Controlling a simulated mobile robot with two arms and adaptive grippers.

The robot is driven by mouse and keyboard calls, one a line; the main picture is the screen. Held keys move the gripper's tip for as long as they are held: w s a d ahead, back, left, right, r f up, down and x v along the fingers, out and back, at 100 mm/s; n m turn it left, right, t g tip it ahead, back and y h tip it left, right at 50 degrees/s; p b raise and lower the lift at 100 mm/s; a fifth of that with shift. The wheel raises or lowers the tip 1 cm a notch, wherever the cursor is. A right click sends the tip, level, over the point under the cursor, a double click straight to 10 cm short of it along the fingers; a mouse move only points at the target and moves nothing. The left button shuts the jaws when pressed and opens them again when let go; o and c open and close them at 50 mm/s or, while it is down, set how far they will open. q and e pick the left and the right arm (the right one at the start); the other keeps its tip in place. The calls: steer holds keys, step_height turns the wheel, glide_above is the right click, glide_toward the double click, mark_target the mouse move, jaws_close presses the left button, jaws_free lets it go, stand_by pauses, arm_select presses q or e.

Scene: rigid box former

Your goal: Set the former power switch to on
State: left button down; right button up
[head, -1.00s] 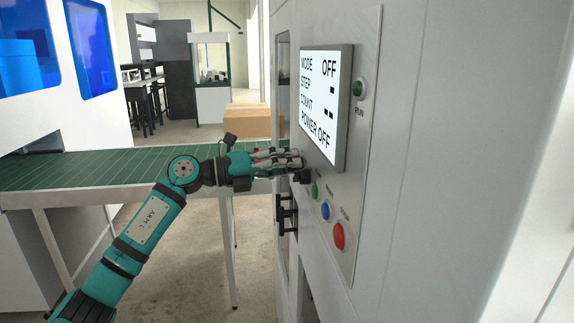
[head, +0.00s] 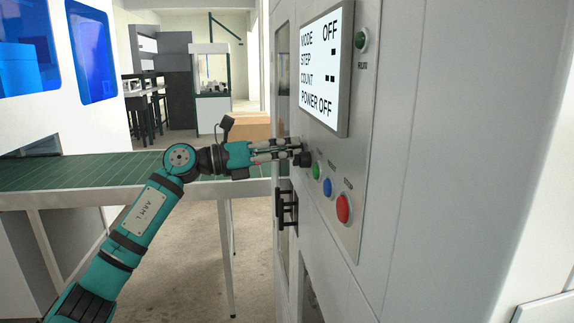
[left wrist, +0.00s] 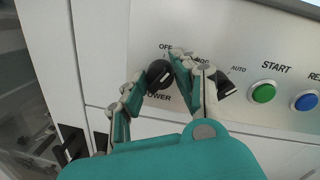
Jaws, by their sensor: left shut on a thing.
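The former's power switch (left wrist: 158,72) is a round black knob with a pale pointer line, beside the letters "OWER" and "OFF" in the left wrist view. My left gripper (left wrist: 160,85) has its fingers on both sides of this knob and is shut on it. In the head view my left gripper (head: 296,148) reaches the control panel from the left, and its fingers hide the power switch. The screen (head: 326,68) reads MODE OFF and POWER OFF. My right gripper is in neither view.
A second black knob (left wrist: 226,83) sits close beside the right finger, near "AUTO". Green (head: 316,170), blue (head: 327,187) and red (head: 343,208) buttons follow on the panel. A green conveyor (head: 90,170) with a cardboard box (head: 250,127) lies behind my arm.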

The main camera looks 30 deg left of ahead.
arm_select(q)
steer(key=shift+f+m+g+h+b, duration=0.15)
steer(key=shift+m+h+b, duration=0.25)
steer(key=shift+m+b, duration=2.2)
steer(key=shift+m+g+h+b, duration=0.35)
steer(key=shift+m+b, duration=0.9)
steer(key=shift+m, duration=2.65)
steer(key=c, duration=1)
jaws_free()
